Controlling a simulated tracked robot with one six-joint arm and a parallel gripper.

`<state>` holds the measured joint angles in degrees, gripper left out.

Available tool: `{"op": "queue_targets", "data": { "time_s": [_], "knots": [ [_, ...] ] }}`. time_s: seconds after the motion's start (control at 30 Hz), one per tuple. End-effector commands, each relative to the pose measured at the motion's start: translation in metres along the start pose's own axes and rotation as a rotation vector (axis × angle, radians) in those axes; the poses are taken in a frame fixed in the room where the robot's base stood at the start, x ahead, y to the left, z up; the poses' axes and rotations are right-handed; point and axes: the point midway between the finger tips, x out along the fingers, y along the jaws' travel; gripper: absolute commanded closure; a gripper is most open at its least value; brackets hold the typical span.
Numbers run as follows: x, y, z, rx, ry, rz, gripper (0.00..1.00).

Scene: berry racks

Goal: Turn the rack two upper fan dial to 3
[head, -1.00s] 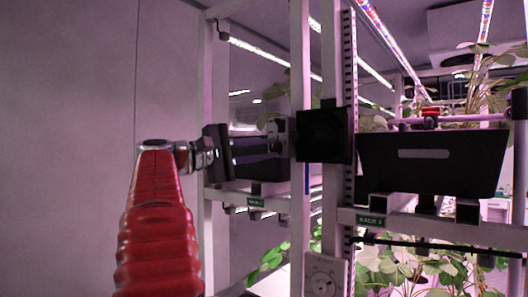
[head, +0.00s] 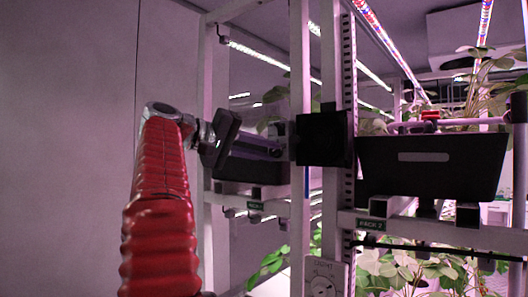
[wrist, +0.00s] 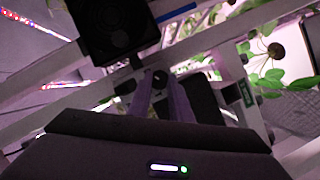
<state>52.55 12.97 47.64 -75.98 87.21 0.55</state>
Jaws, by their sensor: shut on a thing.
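The black fan box (head: 321,138) is fixed to the white rack post, and it also shows at the top of the wrist view (wrist: 112,28). My gripper (head: 282,152) reaches in from the left, with its fingertips beside the post at the fan box's height. In the wrist view my gripper (wrist: 160,80) has its two fingers closed on a small dark round knob (wrist: 160,76), which I take for the upper fan dial. The fingers hide most of it, so I cannot read its scale or setting.
A lower white dial plate (head: 322,282) sits below on the same post. The rack 2 label (head: 370,225) is on the crossbar right of it. A black planter (head: 432,170) with plants stands to the right. A plain wall (head: 70,150) lies left of my arm.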

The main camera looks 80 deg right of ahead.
Motion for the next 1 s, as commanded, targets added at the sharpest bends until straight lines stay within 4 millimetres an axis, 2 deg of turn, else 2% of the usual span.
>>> {"op": "queue_targets", "data": {
  "time_s": [0.47,0.5,0.7,0.77,1.0],
  "knots": [
    [0.0013,-0.0047,0.0012,0.013,-0.009,-0.014,1.00],
    [0.0013,-0.0048,0.0011,0.013,-0.009,-0.014,0.80],
    [0.0009,-0.0033,0.0005,0.014,-0.005,-0.012,0.66],
    [0.0008,-0.0027,0.0004,0.015,-0.005,-0.011,0.63],
    [-0.0001,-0.0016,0.0001,0.016,-0.003,-0.010,0.63]
  ]
}}
